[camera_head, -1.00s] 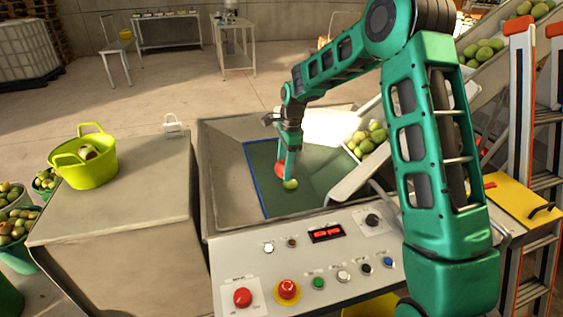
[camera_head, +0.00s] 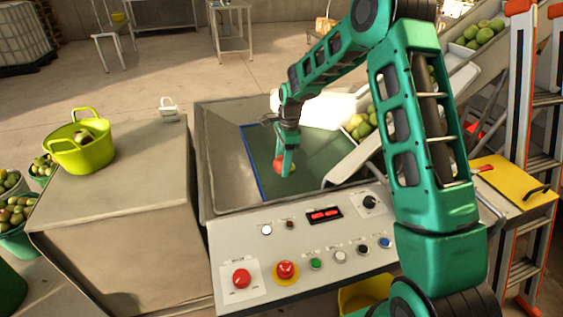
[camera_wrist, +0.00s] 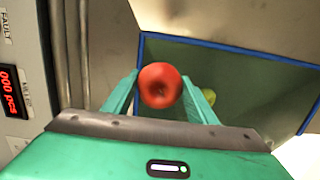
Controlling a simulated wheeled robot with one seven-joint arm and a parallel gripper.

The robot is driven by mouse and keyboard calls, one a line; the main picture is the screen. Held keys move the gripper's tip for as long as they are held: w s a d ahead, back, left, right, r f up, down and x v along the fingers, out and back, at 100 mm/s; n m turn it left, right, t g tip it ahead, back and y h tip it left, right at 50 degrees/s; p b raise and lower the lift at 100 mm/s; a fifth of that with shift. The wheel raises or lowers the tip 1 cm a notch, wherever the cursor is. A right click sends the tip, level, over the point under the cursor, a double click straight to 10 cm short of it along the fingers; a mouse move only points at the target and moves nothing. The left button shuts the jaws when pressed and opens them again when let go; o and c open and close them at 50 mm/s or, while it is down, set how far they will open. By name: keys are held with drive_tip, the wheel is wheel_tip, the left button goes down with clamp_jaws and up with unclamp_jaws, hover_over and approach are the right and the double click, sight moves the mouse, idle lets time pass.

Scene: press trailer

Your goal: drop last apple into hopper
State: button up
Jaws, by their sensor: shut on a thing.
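A red apple (camera_head: 279,164) is held in my gripper (camera_head: 286,165), and it shows clearly in the wrist view (camera_wrist: 159,86) between the two green fingers. My gripper points down over the grey metal hopper (camera_head: 222,160), inside its rim and near the blue-edged green area (camera_head: 255,172). The fingers hide part of the apple, and I cannot tell its exact height. A green apple lies on the green area in the wrist view (camera_wrist: 209,97), partly behind a finger.
A control panel (camera_head: 345,237) with buttons fronts the hopper. At left, a yellow-green bucket (camera_head: 82,158) stands on a grey metal cabinet (camera_head: 130,195). A conveyor chute with green apples (camera_head: 357,126) is at the right, near an orange-edged ladder (camera_head: 520,100).

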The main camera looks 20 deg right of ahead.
drive_tip(key=o, duration=1.2)
drive_tip(key=shift+o, duration=0.2)
drive_tip(key=shift+r, duration=0.15)
drive_tip(key=r, duration=0.3)
drive_tip(key=d+r, duration=0.1)
drive_tip(key=r, duration=0.6)
drive_tip(key=shift+w+d+r, duration=0.1)
drive_tip(key=shift+d, duration=0.1)
drive_tip(key=shift+r, duration=0.1)
